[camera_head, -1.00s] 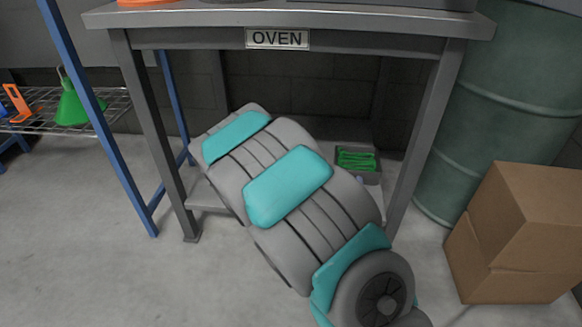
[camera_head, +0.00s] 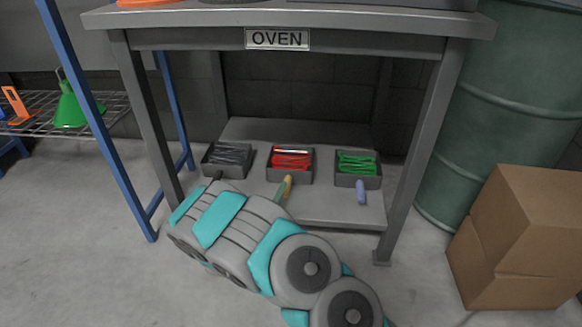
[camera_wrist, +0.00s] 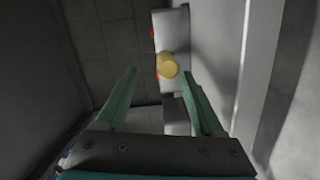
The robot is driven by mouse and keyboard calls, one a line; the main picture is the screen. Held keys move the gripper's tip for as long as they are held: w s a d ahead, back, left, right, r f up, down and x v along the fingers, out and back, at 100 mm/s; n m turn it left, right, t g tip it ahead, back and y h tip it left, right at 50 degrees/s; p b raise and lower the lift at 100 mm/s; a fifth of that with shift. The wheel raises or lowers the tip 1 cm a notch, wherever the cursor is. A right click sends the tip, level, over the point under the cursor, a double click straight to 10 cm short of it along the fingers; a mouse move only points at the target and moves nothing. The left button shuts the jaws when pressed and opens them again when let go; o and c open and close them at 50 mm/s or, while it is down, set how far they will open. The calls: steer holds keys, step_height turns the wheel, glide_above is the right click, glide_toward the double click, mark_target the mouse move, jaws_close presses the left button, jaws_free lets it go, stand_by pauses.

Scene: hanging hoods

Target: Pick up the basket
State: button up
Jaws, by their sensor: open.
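Three small dark grey baskets stand in a row on the low shelf (camera_head: 335,215) under the oven table. The left basket (camera_head: 227,173) holds black items and has a dark handle. The middle basket (camera_head: 275,176) holds red items and has a yellow handle (camera_head: 288,187). The right basket (camera_head: 343,181) holds green items and has a blue handle (camera_head: 361,192). In the wrist view my gripper (camera_wrist: 158,74) is open and empty. The yellow handle's round end (camera_wrist: 167,66) shows between and beyond the fingertips, nearer the right finger. My arm hides most of the gripper in the head view.
The table legs (camera_head: 421,150) stand on either side of the shelf, and the tabletop (camera_head: 350,17) overhangs it. A blue rack post (camera_head: 100,125) stands at left. A green drum (camera_head: 510,90) and cardboard boxes (camera_head: 520,235) stand at right. The front floor is clear.

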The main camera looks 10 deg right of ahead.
mark_target(289, 174)
steer(key=shift+x, duration=1.05)
steer(key=w+d, duration=0.1)
steer(key=w+d+f+b, duration=0.1)
steer(key=w, duration=0.1)
steer(key=shift+w+d+f, duration=0.1)
steer(key=shift+w+d, duration=0.15)
steer(key=shift+w, duration=0.4)
jaws_close()
stand_by(0.3)
